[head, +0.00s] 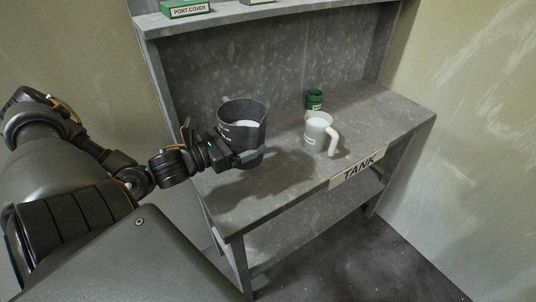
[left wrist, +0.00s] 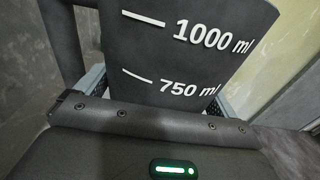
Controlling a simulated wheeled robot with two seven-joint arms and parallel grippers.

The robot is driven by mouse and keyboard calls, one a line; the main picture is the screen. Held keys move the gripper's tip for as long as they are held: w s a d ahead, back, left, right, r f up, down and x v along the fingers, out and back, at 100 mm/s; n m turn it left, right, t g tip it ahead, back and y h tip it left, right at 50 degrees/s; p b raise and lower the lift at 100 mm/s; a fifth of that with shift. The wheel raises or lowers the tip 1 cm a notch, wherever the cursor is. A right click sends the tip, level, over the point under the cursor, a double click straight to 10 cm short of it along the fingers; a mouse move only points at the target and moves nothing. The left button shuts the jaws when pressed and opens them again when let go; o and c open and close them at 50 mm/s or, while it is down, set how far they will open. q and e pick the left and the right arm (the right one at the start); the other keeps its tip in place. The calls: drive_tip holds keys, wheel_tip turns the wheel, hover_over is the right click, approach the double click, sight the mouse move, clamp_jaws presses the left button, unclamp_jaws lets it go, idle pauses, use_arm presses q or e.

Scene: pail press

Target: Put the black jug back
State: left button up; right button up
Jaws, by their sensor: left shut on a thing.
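The black jug (head: 243,112) is at the left part of the grey workbench (head: 290,185) in the head view, upright, with something white showing inside its mouth. My left gripper (head: 246,158) is shut on it from the front left. In the left wrist view the jug (left wrist: 200,65) fills the top middle, with white 1000 ml and 750 ml marks facing me. The gripper's fingers (left wrist: 145,92) show on both sides of the jug. Whether its base touches the bench top I cannot tell. My right gripper is not in view.
A pale mug (head: 317,133) with a white handle stands right of the jug. A small green cup (head: 314,99) is behind it. A TANK label (head: 358,167) is on the front edge. A green PORT COVEN box (head: 186,9) sits on the upper shelf (head: 230,18). The right bench top is clear.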

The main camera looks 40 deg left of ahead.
use_arm(q)
drive_tip(key=w, duration=0.2)
drive_tip(key=w+f, duration=0.1)
drive_tip(key=w, duration=0.1)
drive_tip(key=shift+a, duration=0.1)
drive_tip(key=w+f, duration=0.1)
drive_tip(key=f, duration=0.2)
drive_tip(key=w+f+p, duration=0.1)
drive_tip(key=w+f, duration=0.1)
drive_tip(key=f, duration=0.1)
drive_tip(key=w+f, duration=0.2)
drive_tip(key=f, duration=0.1)
drive_tip(key=shift+w+p, duration=0.15)
drive_tip(key=shift+p, duration=0.2)
drive_tip(key=shift+f, duration=0.25)
